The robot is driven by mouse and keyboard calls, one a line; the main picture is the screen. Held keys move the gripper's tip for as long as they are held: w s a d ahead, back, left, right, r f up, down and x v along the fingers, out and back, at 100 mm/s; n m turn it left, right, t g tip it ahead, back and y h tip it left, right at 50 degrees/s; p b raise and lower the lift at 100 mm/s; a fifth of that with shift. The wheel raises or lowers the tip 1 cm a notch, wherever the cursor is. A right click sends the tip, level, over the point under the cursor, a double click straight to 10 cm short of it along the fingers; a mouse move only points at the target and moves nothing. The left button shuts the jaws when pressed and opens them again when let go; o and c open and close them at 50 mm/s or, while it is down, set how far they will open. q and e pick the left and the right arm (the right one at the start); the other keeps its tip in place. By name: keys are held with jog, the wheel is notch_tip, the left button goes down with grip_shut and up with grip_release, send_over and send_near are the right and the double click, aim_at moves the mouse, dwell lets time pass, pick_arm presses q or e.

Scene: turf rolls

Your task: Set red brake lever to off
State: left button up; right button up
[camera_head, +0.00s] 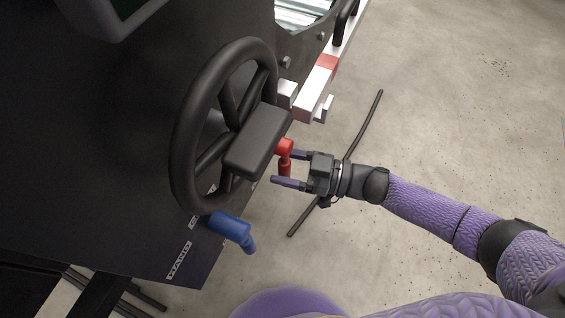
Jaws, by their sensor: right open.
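The red brake lever (285,148) sticks out from the dark panel, just right of the steering wheel's hub, with its handle pointing down. My right gripper (282,168) is open, its two purple fingers pointing left, one above the other in the picture. The red handle shows between the fingers; I cannot tell whether they touch it. My left gripper does not show.
A black steering wheel (182,150) with a boxy hub (258,142) stands close left of the lever. A blue lever (231,228) is below it, near a white label. A white and red bar (316,88) juts out above.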

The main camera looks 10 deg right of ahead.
jog(key=shift+w+a, duration=0.15)
jog(key=shift+a, duration=0.1)
grip_shut()
dwell(1.3)
